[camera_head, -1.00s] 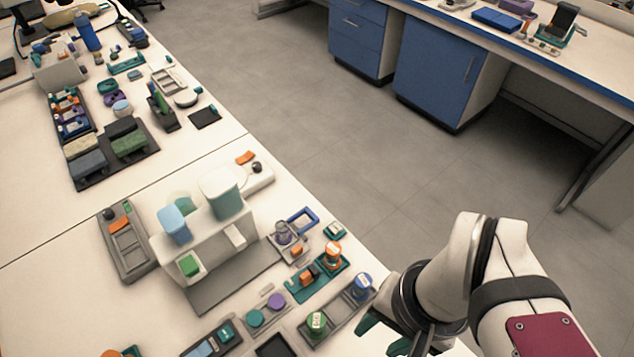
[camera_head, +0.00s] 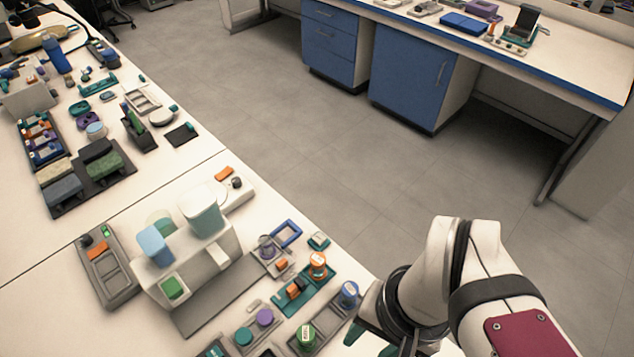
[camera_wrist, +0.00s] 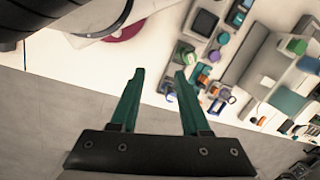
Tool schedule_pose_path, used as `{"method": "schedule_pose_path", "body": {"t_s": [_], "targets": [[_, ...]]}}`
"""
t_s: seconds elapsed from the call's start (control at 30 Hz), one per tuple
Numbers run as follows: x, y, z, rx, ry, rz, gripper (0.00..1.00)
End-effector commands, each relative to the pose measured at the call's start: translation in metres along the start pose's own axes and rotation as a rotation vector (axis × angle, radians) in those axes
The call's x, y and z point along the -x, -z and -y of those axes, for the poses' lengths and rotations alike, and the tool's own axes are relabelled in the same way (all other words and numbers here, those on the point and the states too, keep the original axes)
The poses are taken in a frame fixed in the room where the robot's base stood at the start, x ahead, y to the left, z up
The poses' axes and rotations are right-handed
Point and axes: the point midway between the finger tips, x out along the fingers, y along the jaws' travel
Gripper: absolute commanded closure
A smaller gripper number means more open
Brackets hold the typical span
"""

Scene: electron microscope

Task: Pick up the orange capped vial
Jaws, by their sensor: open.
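The orange capped vial (camera_head: 317,264) stands upright in a teal holder (camera_head: 318,283) near the right edge of the bench, to the upper left of my gripper in the head view. The orange cap also shows small in the wrist view (camera_wrist: 203,80), right of the fingertips. My gripper (camera_wrist: 160,75) has its two teal fingers spread apart with nothing between them. In the head view my gripper (camera_head: 370,340) is partly hidden by my wrist and hangs near the bench edge, apart from the vial.
A blue capped vial (camera_head: 349,292) and a green capped vial (camera_head: 306,336) stand in a grey tray nearer my gripper. A white apparatus (camera_head: 189,262) stands further left. Open floor (camera_head: 330,160) lies beyond the bench edge.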

Motion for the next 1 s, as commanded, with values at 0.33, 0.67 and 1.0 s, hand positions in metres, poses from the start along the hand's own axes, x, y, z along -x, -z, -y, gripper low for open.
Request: {"method": "schedule_pose_path", "body": {"t_s": [0.33,0.67,1.0], "targets": [[0.0,0.0,0.0,0.0,0.0,0.0,0.24],[-0.001,0.003,0.0,0.114,-0.069,0.036,0.24],[-0.069,0.067,0.114,1.686,-1.11,0.391,0.24]]}}
